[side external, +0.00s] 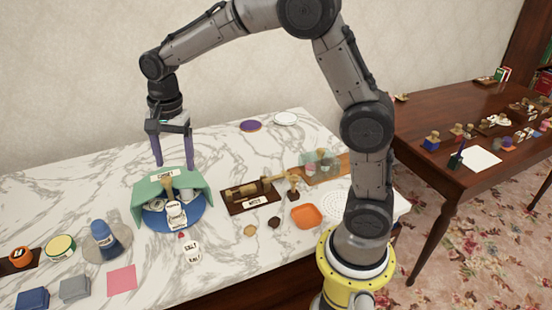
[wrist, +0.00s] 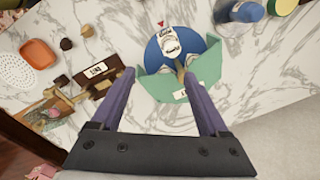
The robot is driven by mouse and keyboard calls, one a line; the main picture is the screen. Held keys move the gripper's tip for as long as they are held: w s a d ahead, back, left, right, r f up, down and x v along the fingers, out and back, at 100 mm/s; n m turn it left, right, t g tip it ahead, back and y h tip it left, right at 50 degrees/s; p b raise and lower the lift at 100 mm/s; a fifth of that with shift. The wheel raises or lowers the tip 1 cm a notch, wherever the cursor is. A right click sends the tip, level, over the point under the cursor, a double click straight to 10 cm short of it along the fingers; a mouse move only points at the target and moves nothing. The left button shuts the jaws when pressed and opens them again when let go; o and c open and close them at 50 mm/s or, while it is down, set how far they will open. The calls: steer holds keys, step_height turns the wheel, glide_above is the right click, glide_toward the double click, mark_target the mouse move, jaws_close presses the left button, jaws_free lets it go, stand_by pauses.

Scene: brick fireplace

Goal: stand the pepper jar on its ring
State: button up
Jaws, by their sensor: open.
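My gripper (side external: 173,164) is open, with its purple fingers pointing down above the labelled green folded screen (side external: 145,193). I cannot make out the ring clearly.
A blue bottle-like object (side external: 104,238) stands left on a grey disc. A dark labelled wooden stand (side external: 240,207) and an orange dish (side external: 306,216) are to the right. Small blocks and a pink square (side external: 121,280) lie front left. Marble is clear behind the screen.

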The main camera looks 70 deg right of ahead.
steer(key=s+r+n+t, duration=0.1)
steer(key=s+r+n, duration=0.3)
steer(key=s, duration=0.3)
steer(key=s+r+n+t, duration=0.2)
steer(key=s+r+n, duration=0.2)
steer(key=s, duration=0.3)
steer(key=s+d+f+n+t, duration=0.1)
steer(key=s+n, duration=0.5)
steer(key=s, duration=0.6)
steer(key=shift+s+f+n+t, duration=0.2)
steer(key=shift+f+n+t, duration=0.15)
steer(key=shift+f, duration=0.25)
steer(key=shift+d, duration=0.1)
